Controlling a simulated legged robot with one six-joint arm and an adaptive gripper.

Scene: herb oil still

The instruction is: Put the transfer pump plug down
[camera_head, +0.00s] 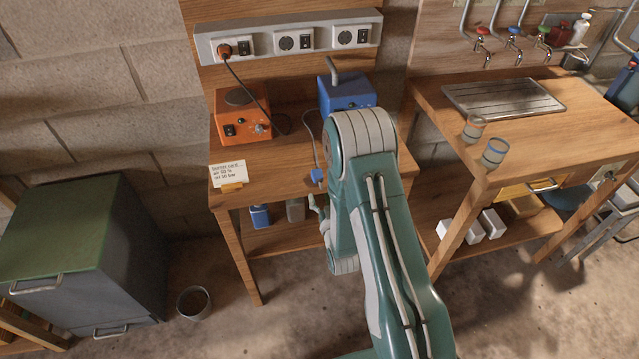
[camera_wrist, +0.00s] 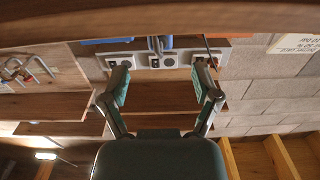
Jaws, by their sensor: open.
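The transfer pump (camera_head: 347,92) is a blue box with a grey handle at the back right of the small wooden bench. Its grey cable runs forward to a blue plug (camera_head: 317,175), which lies at the bench's front edge. My gripper (camera_head: 318,207) is just in front of and below that edge, partly hidden by my arm. In the wrist view my gripper (camera_wrist: 160,76) has its two fingers wide apart with nothing between them. A blue and grey shape, seemingly the plug (camera_wrist: 161,43), shows beyond the fingertips, apart from them.
An orange hotplate-like device (camera_head: 241,117) and a card (camera_head: 228,174) stand at bench left. Blue and grey items sit beneath. A sink table (camera_head: 560,100) is right.

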